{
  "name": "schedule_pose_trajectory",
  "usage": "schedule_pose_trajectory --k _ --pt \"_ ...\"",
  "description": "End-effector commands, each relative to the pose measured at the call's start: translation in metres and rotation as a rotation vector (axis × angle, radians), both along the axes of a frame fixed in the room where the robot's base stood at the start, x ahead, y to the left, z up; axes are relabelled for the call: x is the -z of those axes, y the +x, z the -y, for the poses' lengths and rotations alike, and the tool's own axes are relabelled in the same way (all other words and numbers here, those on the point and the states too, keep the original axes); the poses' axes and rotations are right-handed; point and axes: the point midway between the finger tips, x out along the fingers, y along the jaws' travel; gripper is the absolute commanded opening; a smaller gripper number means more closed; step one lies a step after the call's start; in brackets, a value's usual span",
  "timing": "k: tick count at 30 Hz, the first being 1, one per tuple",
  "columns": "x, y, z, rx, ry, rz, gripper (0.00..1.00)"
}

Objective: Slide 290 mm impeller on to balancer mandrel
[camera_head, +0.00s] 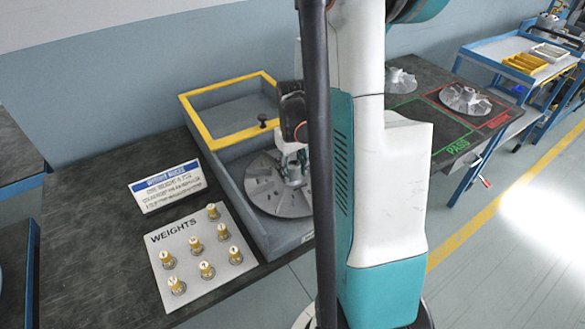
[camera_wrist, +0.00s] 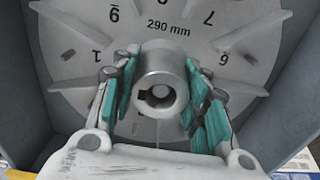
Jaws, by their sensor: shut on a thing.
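The grey 290 mm impeller (camera_head: 267,196) is inside the grey bench enclosure (camera_head: 230,178), partly hidden by my arm. In the wrist view its numbered, bladed disc (camera_wrist: 75,62) fills the upper part, around a raised cylindrical hub (camera_wrist: 160,62). My gripper (camera_head: 293,172) is over the impeller's middle; in the wrist view its teal-padded fingers (camera_wrist: 158,100) are shut on the hub from both sides. A pale round end shows inside the hub's bore, perhaps the mandrel's tip (camera_wrist: 160,91). How far the impeller sits along the mandrel cannot be told.
Left are a weights board (camera_head: 200,254) with several brass weights and a sign (camera_head: 168,187). Right, a dark table (camera_head: 452,110) has PASS and red-outlined zones and two other impellers.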

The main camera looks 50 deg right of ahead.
Motion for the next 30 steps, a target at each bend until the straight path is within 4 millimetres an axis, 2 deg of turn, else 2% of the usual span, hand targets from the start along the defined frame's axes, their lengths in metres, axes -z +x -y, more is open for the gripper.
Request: schedule_pose_trajectory --k 5,6,8,21,26,30 --pt "0.000 0.000 0.000 0.000 0.000 0.000 0.16" --pt "0.000 0.000 0.000 0.000 0.000 0.000 0.50" --pt "0.000 0.000 0.000 0.000 0.000 0.000 0.64" --pt "-0.004 0.000 0.000 0.000 0.000 0.000 0.65" --pt "-0.024 0.000 0.000 0.000 0.000 0.000 0.65" --pt "-0.051 0.000 0.000 0.000 0.000 0.000 0.65"
